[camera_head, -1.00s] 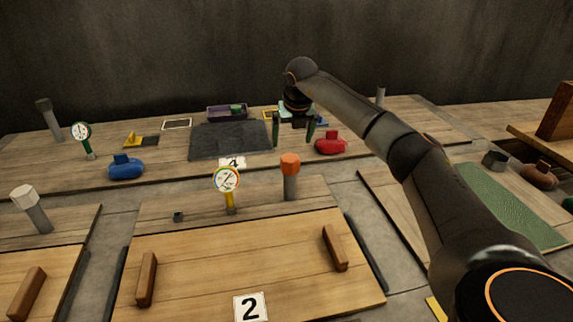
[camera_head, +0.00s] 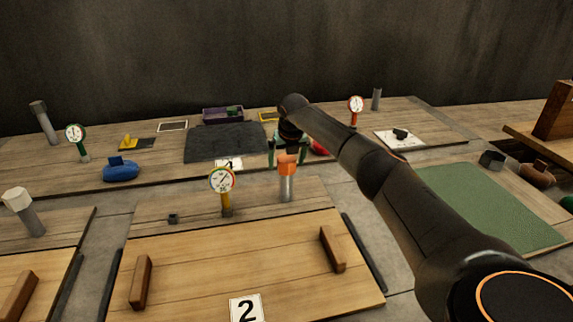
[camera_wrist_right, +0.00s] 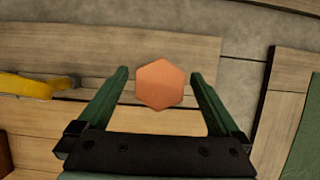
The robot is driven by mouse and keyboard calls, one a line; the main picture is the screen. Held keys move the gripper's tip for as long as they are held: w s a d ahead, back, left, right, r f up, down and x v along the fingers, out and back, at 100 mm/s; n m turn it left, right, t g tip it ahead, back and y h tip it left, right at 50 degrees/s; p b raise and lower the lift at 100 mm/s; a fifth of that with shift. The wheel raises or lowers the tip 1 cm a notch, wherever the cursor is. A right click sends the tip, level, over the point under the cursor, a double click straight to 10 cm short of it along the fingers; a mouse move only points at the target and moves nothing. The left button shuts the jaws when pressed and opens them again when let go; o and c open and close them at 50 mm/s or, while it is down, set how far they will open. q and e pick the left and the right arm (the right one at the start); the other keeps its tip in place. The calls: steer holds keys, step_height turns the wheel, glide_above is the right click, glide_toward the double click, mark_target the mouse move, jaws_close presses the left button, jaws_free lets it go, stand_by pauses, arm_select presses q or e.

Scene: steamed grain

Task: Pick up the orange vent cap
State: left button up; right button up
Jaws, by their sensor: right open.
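The orange vent cap (camera_head: 287,169) sits on top of a grey upright pipe (camera_head: 287,188) behind the lid marked 2. It shows from above as an orange hexagon (camera_wrist_right: 160,84) in the right wrist view. My right gripper (camera_head: 287,157) is open, with its green fingers one on each side of the cap in the picture. In the right wrist view the right gripper (camera_wrist_right: 159,75) has visible gaps on both sides of the cap, and no contact shows. How far the fingertips are above the cap is hard to tell. My left gripper is not in view.
A yellow-stemmed gauge (camera_head: 222,182) stands left of the cap. The wooden lid marked 2 (camera_head: 200,260) with two handles lies in front. Behind are a dark mat (camera_head: 225,143), a blue object (camera_head: 121,171) and a partly hidden red object (camera_head: 320,148). A green mat (camera_head: 490,210) lies right.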

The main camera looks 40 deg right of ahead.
steer(key=c, duration=1.4)
